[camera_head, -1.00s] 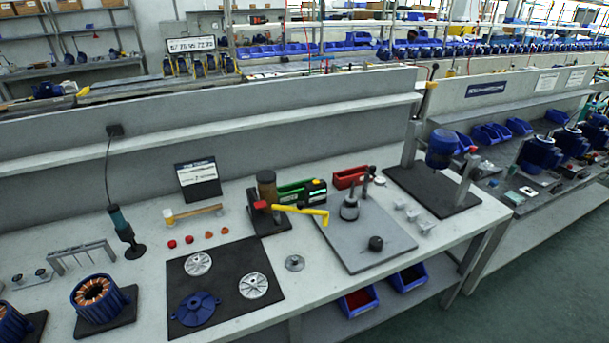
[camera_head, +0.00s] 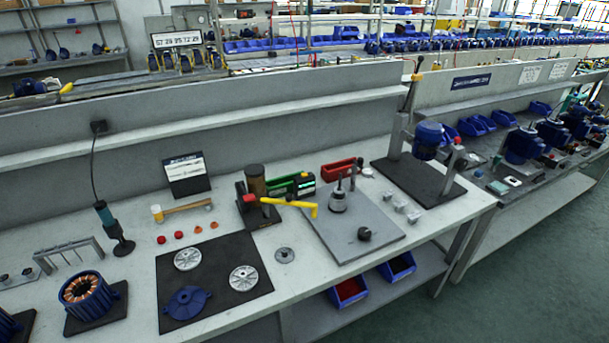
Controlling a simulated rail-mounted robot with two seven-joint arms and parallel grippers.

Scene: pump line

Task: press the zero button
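No button marked zero can be read at this size. A small black and green device (camera_head: 304,184) with a lit green display stands towards the back of the bench, next to a green bin. Any buttons on it are too small to make out. In front of it a yellow lever (camera_head: 291,205) reaches right from a dark press-like fixture with a red block (camera_head: 249,198) on it. Neither of my grippers is in view.
The grey bench (camera_head: 130,275) carries a black mat (camera_head: 218,305) with metal and blue discs, a mallet (camera_head: 185,210), a hanging tool (camera_head: 108,218), a grey plate (camera_head: 350,240) with fittings, and a blue motor (camera_head: 428,138) on a stand. Blue bins (camera_head: 397,267) sit below.

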